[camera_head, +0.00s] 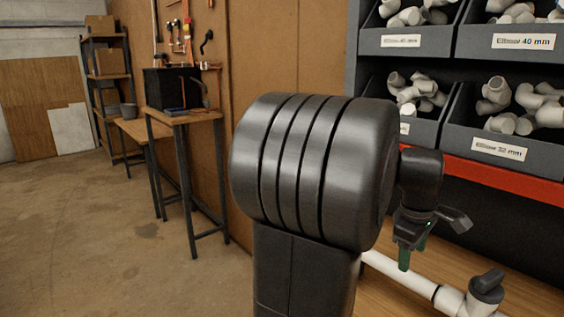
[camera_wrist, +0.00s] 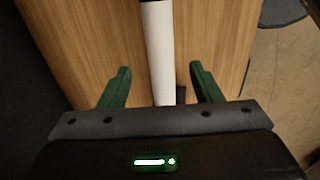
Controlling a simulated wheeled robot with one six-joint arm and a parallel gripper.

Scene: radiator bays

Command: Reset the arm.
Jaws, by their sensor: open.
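My gripper (camera_wrist: 160,85) is open in the wrist view, with its two green fingers apart. A white pipe (camera_wrist: 160,50) lies on a wooden surface (camera_wrist: 215,40) and shows between the fingers in the picture. I cannot tell whether the pipe is within the jaws' reach or below them. In the head view my gripper (camera_head: 408,250) points down on the right, close by the white pipe (camera_head: 405,278) on the wooden bench top. My dark arm fills the middle of the head view and hides part of the bench and shelf.
Grey bins (camera_head: 515,165) of white pipe elbows stand on a rack with a red rail (camera_head: 505,180) behind the gripper. A valve with a dark knob (camera_head: 487,287) sits at the pipe's right end. A workbench (camera_head: 185,117) stands at the left; floor (camera_head: 90,230) there is clear.

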